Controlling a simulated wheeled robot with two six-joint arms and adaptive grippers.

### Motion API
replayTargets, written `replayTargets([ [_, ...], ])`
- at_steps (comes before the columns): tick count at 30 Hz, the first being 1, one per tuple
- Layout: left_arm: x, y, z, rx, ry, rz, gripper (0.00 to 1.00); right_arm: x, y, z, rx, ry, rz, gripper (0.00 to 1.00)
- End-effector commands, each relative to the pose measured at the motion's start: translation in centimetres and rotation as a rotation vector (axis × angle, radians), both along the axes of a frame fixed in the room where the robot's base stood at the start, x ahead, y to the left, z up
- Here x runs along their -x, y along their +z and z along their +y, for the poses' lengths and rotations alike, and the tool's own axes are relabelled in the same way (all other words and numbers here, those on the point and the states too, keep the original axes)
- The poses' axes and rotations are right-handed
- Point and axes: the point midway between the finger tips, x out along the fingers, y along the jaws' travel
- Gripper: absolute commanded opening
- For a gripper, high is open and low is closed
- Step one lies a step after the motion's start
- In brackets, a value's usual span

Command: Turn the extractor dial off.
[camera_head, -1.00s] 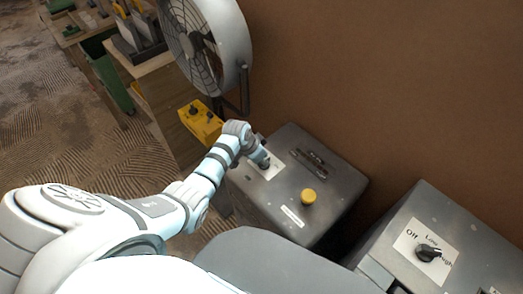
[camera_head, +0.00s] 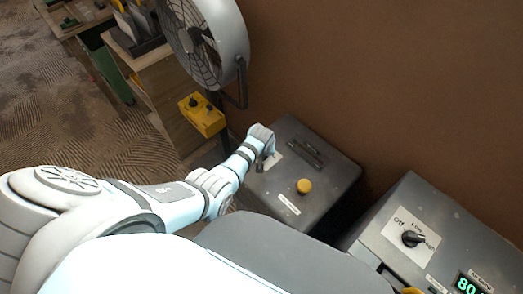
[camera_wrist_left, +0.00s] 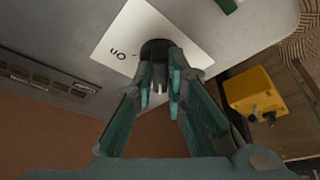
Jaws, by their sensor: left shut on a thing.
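My left gripper (camera_head: 264,160) reaches the far left of a grey box (camera_head: 330,196), at a white label on its top. In the left wrist view, the gripper (camera_wrist_left: 164,80) is shut on a black round dial (camera_wrist_left: 155,47), one finger on each side. The dial sits on the white label (camera_wrist_left: 125,35); "On" shows upside down beside it, and the rest of the label is partly hidden. Another black dial (camera_head: 412,239), labelled Off, Low and High, is on a second grey box (camera_head: 450,222) at the right, away from the gripper.
The first box carries a yellow button (camera_head: 304,186) and a row of dark switches (camera_head: 308,152). A large round fan (camera_head: 210,40) and a yellow control box (camera_head: 201,115) stand at its left. A brown wall (camera_head: 380,80) rises behind. The second box has a green display (camera_head: 467,286).

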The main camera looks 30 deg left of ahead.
Motion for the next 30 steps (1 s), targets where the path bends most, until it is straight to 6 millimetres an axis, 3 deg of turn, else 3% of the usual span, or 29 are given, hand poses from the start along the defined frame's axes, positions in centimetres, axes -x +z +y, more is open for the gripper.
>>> replayTargets([
  [20,0.18,-0.22,-0.13,0.004,0.066,0.005,0.00,-0.01,-0.06,0.05,-0.001,0.000,0.000,0.40],
  [21,0.18,-0.22,-0.13,0.004,0.066,0.005,0.19,-0.01,-0.06,0.06,-0.001,0.000,0.000,0.40],
  [24,0.18,-0.21,-0.10,0.003,0.066,0.005,0.33,-0.01,-0.06,0.06,-0.001,0.000,0.000,0.40],
  [30,0.08,-0.11,-0.05,0.001,0.065,0.003,0.33,0.00,-0.05,0.06,-0.001,0.000,0.000,0.40],
])
